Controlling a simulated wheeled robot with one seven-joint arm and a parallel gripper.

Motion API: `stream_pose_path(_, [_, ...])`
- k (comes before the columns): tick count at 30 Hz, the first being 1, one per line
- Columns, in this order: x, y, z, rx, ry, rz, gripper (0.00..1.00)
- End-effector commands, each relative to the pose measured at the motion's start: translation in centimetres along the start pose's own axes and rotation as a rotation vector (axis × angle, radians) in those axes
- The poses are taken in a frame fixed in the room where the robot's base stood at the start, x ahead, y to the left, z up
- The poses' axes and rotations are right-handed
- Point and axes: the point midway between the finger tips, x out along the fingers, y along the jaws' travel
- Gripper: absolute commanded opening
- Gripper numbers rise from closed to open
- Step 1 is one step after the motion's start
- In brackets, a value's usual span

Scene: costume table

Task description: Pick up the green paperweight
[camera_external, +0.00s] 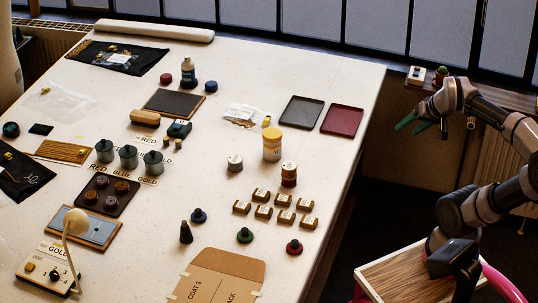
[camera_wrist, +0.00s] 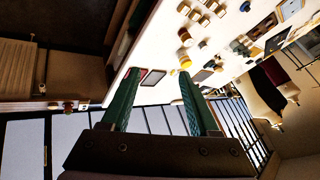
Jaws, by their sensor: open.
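The green paperweight (camera_external: 245,236) is a small round base with a dark knob. It stands upright on the near part of the white table in the external view, between a blue one (camera_external: 198,216) and a red one (camera_external: 293,247). My gripper (camera_external: 423,126) is open and empty, with green fingers. It is in the air beyond the table's right edge, well apart from the paperweight. In the wrist view my gripper (camera_wrist: 158,76) shows both fingers spread. I cannot clearly make out the green paperweight there.
Several small brass-coloured blocks (camera_external: 263,212) stand just behind the paperweights. A yellow jar (camera_external: 272,147), a red tray (camera_external: 342,119) and a grey tray (camera_external: 301,112) are farther back. The table's right side has some bare room.

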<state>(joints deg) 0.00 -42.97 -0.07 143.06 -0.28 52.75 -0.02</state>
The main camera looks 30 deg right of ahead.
Motion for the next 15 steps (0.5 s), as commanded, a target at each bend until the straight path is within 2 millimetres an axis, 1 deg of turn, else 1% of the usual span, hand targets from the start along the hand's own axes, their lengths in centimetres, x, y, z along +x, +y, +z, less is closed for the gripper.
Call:
stream_pose_path(1, [0.0,0.0,0.0,0.000,0.000,0.000,0.61])
stream_pose_path(2, [0.0,0.0,0.0,0.000,0.000,0.000,0.64])
stream_pose_path(10, [0.1,-0.1,0.0,0.002,-0.006,-0.003,0.64])
stream_pose_path(13, [1.1,-1.0,0.5,0.027,-0.058,-0.027,0.64])
stream_pose_path(15, [2.4,-2.4,1.1,0.067,-0.134,-0.063,0.64])
